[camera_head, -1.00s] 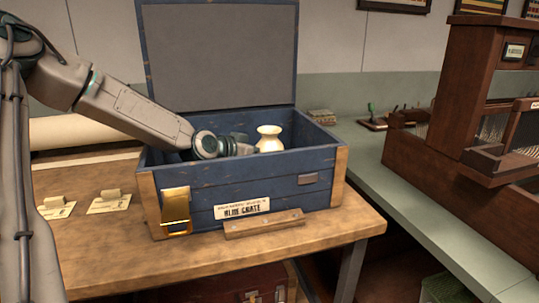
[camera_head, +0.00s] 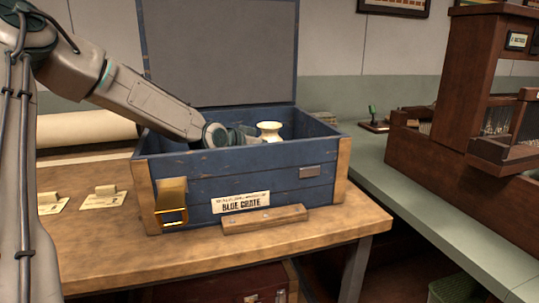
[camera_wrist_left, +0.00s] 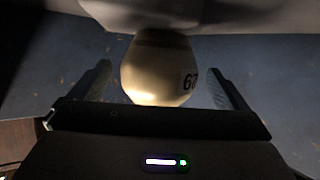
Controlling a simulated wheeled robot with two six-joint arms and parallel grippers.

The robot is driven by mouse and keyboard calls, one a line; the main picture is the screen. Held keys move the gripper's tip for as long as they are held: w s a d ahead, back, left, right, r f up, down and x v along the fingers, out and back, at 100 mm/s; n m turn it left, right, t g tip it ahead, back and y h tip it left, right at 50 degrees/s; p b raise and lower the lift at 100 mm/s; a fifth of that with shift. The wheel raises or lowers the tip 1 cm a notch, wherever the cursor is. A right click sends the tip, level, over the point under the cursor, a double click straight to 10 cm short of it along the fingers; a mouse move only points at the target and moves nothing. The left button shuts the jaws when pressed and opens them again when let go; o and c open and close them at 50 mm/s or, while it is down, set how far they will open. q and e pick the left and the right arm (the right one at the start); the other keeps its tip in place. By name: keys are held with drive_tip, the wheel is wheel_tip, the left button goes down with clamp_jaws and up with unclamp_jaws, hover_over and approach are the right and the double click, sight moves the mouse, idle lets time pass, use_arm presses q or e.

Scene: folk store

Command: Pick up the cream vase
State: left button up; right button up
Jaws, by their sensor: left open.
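The cream vase (camera_head: 269,130) stands inside the open blue crate (camera_head: 240,180); only its neck and rim show above the front wall in the head view. In the left wrist view the vase (camera_wrist_left: 158,70) shows a round body with a dark number label. My left gripper (camera_wrist_left: 165,85) is open, with one finger on each side of the vase body. In the head view the left gripper (camera_head: 245,134) is low in the crate beside the vase, mostly hidden by the wall. My right gripper is not in view.
The crate's raised lid (camera_head: 220,55) stands behind the opening. The crate sits on a wooden table (camera_head: 110,255) with small tagged cards (camera_head: 103,198) at left. A green counter (camera_head: 440,225) with a dark wooden loom-like frame (camera_head: 470,100) is at right.

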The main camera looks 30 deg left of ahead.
use_arm(q)
drive_tip(key=shift+x, duration=0.95)
drive_tip(key=c, duration=1.3)
drive_tip(key=shift+r, duration=0.2)
